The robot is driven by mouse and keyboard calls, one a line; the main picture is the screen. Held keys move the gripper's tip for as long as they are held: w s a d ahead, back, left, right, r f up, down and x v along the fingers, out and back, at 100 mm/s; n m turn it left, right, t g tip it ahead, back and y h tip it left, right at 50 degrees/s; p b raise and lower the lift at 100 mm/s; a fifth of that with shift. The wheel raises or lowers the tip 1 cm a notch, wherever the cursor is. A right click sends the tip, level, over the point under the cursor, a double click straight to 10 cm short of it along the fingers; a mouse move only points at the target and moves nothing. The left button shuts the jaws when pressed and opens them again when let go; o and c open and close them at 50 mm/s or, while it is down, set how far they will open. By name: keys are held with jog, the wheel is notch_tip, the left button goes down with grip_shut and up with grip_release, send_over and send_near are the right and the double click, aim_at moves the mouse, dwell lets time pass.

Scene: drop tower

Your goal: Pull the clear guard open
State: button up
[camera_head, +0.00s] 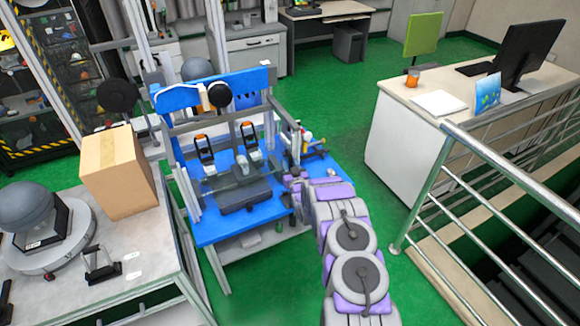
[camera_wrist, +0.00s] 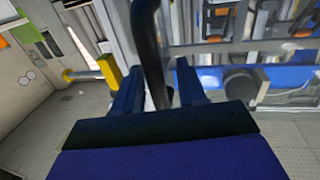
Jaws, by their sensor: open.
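The drop tower is a blue-and-grey machine (camera_head: 232,225) in the middle of the head view. Its clear guard is hard to make out; a see-through, metal-framed front shows at the right in the wrist view (camera_wrist: 215,75). A dark, curved upright bar (camera_wrist: 149,45), which looks like a handle, stands between my fingers in the wrist view. My gripper (camera_wrist: 157,85) is open, with one finger on each side of the bar. Whether either finger touches it I cannot tell. In the head view my gripper (camera_head: 290,182) is small, at the tower's right front edge.
A cardboard box (camera_head: 117,172) stands on a grey table (camera_head: 150,245) to the left. A metal railing (camera_head: 480,150) and a white desk (camera_head: 400,135) are to the right. Green floor is clear between tower and desk. A yellow part (camera_wrist: 108,72) sits close left of my fingers.

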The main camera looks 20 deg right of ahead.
jog(key=shift+d, duration=0.3)
jog(key=shift+c, duration=0.3)
jog(key=shift+f, duration=0.1)
jog(key=shift+c, duration=0.8)
jog(key=shift+a, duration=0.1)
grip_shut()
